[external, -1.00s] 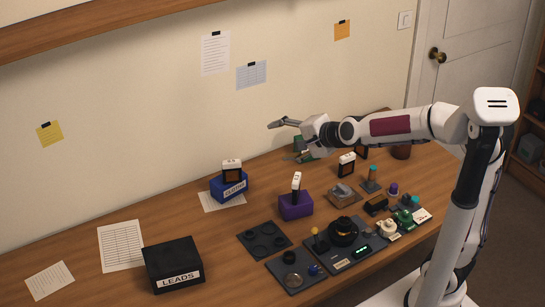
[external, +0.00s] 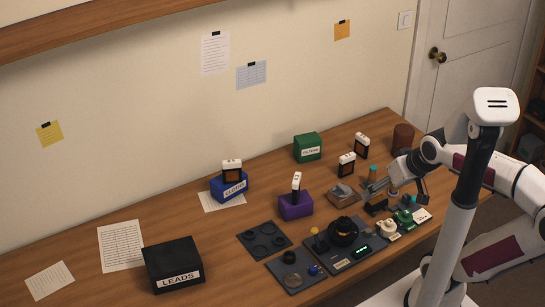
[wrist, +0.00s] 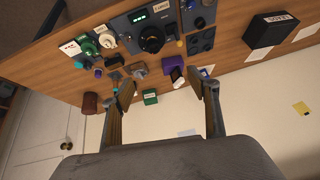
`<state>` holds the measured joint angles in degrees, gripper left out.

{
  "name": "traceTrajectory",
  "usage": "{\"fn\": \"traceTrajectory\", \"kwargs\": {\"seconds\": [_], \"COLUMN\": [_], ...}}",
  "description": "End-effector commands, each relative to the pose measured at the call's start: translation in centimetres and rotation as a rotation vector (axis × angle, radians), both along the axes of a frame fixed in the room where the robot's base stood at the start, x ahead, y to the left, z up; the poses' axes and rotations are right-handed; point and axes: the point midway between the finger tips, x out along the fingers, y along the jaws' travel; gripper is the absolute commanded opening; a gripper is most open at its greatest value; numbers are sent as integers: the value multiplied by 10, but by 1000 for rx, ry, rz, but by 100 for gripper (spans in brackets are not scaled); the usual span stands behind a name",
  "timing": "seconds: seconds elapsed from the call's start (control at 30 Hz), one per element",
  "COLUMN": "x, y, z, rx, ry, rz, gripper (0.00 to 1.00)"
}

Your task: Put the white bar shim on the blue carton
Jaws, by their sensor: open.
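The blue carton (external: 230,188) stands at the middle-left of the table, with a black piece with a white top (external: 232,166) on it. I cannot tell which is the white bar shim. My gripper (external: 396,192) is open and empty, over the right part of the table, well away from the blue carton. In the wrist view its fingers (wrist: 168,98) are spread wide.
A green carton (external: 307,148) stands at the back, a black LEADS box (external: 173,265) at the left front. A brown cup (external: 403,137) stands at the right.

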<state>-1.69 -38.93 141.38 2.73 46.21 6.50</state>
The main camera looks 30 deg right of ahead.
Motion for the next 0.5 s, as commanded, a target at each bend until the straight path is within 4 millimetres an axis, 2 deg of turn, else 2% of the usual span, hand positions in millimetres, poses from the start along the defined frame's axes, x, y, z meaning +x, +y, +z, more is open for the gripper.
{"fn": "traceTrajectory", "kwargs": {"seconds": [0.1,0.2,0.5], "x": [-21,-31,-35], "y": [-11,-15,-17], "z": [-6,-10,-11], "rx": [-63,-93,-105], "ry": [28,45,53], "rz": [48,72,82], "gripper": [60,60,60]}}
